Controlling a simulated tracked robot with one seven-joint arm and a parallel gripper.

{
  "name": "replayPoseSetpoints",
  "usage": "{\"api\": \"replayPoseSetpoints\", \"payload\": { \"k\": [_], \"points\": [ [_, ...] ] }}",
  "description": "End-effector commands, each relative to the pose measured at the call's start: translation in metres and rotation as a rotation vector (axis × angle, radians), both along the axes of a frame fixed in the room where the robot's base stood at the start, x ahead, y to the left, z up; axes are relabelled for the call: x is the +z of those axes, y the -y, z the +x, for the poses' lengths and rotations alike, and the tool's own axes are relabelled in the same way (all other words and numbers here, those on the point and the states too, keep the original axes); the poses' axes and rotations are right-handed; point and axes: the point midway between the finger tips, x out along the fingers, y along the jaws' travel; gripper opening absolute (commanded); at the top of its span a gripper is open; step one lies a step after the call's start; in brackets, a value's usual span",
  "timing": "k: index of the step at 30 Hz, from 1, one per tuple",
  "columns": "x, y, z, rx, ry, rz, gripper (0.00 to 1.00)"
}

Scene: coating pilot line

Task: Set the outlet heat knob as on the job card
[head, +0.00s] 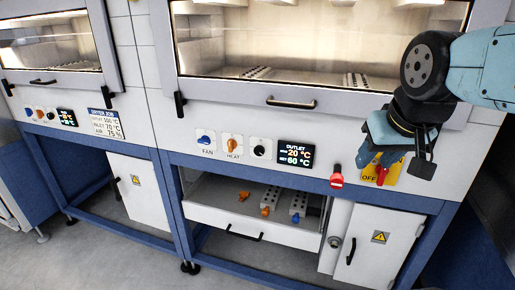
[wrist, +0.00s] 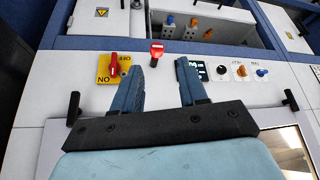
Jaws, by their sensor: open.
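The outlet heat knob (head: 231,146) is orange on a white plate marked HEAT, between the blue FAN knob (head: 206,139) and a black knob (head: 260,149). It also shows in the wrist view (wrist: 241,71). The outlet display (head: 295,155) reads 20 °C now and 60 °C set. The job card (head: 107,123) is on the left panel; its small lines seem to read outlet 100 °C, inlet 70 °C, air 75 %. My gripper (wrist: 160,68) is open and empty, in front of the yellow switch plate, well right of the heat knob in the head view.
A red-handled switch (wrist: 114,65) on a yellow plate and a red knob (head: 336,177) are near my gripper. A door handle (head: 291,102) juts out above the panel. An open drawer (head: 247,229) with loose parts lies below. Similar knobs (head: 38,113) sit on the left unit.

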Motion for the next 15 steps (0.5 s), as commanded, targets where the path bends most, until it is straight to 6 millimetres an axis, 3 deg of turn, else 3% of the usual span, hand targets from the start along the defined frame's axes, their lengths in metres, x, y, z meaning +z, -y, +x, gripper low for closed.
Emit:
{"api": "replayPoseSetpoints", "payload": {
  "k": [8, 15],
  "points": [
    [0.000, 0.000, 0.000, 0.000, 0.000, 0.000, 0.43],
    [-0.011, 0.003, 0.006, 0.066, -0.066, -0.069, 0.66]
  ]
}}
